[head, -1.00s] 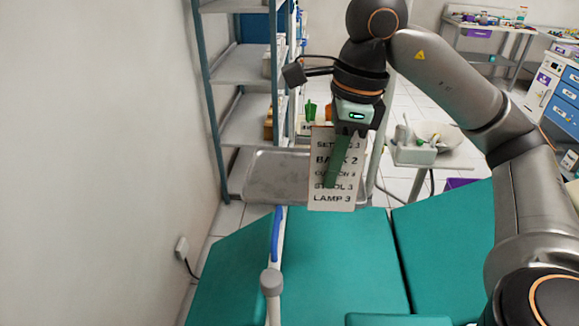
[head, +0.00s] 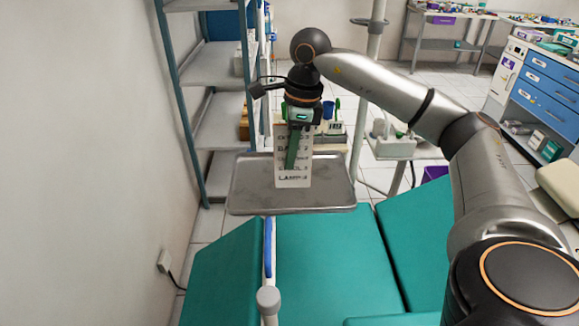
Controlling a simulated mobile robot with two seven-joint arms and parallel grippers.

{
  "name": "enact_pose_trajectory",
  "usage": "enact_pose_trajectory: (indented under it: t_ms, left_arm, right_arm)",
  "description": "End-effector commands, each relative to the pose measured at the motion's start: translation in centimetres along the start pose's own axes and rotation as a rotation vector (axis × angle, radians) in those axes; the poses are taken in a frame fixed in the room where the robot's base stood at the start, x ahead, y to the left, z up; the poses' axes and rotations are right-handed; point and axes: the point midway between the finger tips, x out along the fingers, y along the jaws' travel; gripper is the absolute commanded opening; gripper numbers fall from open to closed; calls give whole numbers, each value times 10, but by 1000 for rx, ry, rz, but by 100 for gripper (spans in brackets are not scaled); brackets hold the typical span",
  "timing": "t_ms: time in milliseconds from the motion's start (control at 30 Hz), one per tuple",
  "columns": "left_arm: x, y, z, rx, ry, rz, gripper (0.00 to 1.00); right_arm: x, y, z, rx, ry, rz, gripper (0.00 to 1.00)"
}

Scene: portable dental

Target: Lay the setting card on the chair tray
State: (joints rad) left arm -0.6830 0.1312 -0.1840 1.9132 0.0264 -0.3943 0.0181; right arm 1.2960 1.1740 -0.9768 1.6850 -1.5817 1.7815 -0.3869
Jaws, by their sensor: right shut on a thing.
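The setting card (head: 306,172) is a white card with dark printed lines of text, blurred here. My right gripper (head: 292,152) is shut on it and holds it upright, printed face towards me. A green finger covers part of the print. The chair tray (head: 332,192) is a grey metal tray with a raised rim, bare apart from the card in front of or over it. The card's lower edge appears against the tray's middle; I cannot tell whether it touches. My left gripper is not in view.
The green dental chair (head: 325,260) lies in front of the tray, with a blue-and-white armrest (head: 268,255) at its left. A metal shelf rack (head: 215,130) stands behind left. A side table (head: 405,150) with white containers stands at the right, and blue drawers (head: 545,90) further right.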

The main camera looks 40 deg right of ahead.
Motion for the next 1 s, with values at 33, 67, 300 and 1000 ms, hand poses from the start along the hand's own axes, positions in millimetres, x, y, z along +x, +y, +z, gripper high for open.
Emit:
enact_pose_trajectory:
  t_ms: [33,67,300,1000]
  left_arm:
    - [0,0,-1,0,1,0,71]
    - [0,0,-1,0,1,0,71]
    - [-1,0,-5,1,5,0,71]
    - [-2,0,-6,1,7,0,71]
  right_arm:
    - [5,-4,0,1,0,1,0]
    - [7,-6,0,2,0,1,0]
    - [27,-19,-3,1,2,2,0]
    - [55,-18,-7,0,-1,0,18]
